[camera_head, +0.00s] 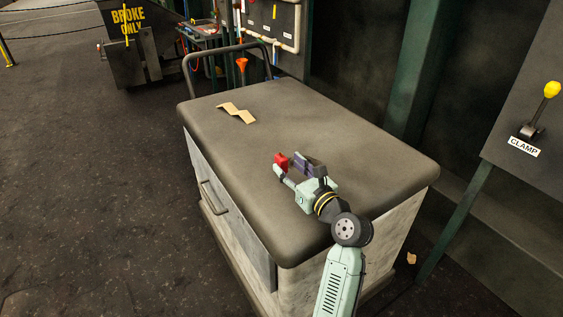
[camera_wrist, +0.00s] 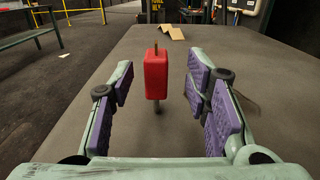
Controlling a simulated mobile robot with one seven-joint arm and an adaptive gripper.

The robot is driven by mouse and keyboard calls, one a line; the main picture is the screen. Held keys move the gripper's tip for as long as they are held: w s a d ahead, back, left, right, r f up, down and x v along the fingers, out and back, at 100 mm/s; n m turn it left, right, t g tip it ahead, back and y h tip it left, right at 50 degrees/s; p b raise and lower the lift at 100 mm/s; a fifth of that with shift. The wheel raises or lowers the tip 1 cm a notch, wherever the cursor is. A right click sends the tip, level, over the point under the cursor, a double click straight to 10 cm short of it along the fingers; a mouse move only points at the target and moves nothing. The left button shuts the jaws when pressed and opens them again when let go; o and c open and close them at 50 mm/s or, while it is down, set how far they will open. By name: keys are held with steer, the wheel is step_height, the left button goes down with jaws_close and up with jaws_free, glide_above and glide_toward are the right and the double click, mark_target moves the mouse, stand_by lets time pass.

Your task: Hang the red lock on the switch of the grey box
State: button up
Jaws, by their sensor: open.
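The red lock (camera_head: 281,160) is at the cart top, just beyond my gripper (camera_head: 295,169). In the wrist view the lock (camera_wrist: 157,76) stands upright between my open fingers (camera_wrist: 162,97), with a gap to the purple pads on both sides. A thin stem shows above and below its body. Whether it rests on the top or is held just over it, I cannot tell. A grey panel (camera_head: 520,175) at the right carries a lever with a yellow knob (camera_head: 551,89) and a CLAMP label (camera_head: 524,147). I cannot tell whether this is the grey box with the switch.
The dark cart top (camera_head: 330,120) is mostly clear. A folded cardboard piece (camera_head: 236,112) lies at its far left. A handle rail (camera_head: 187,68) rises at the far end. A board with hanging tools (camera_head: 270,22) and a green post (camera_head: 420,70) stand behind.

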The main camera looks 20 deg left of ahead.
mark_target(285, 164)
steer(key=p+x, duration=0.1)
steer(key=x, duration=0.3)
steer(key=shift+a, duration=0.15)
steer(key=shift+s, duration=0.1)
steer(key=shift+c, duration=0.3)
jaws_close()
